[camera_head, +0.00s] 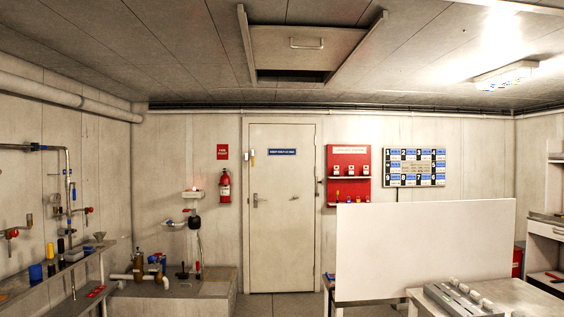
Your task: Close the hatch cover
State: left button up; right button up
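The hatch cover (303,48) is a flat grey panel with a metal handle (307,44), set in the ceiling above the door. It sits between two long rails (245,45) that run along its sides. A dark opening (291,76) shows at the end of the frame toward the back wall, so the cover leaves part of the hatch uncovered. Neither of my grippers is in the head view, so I cannot see whether they are open or shut.
A closed door (281,208) stands in the back wall. A white panel (425,250) and a table (490,296) take up the front right. A bench (68,262) and pipes (40,90) line the left wall. Some floor (284,305) is clear before the door.

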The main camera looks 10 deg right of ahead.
aim_at(274, 47)
jog(key=i, duration=1.5)
jog(key=i+z, duration=0.15)
jog(key=i, duration=0.5)
jog(key=i+j+z, duration=0.15)
jog(key=i, duration=0.5)
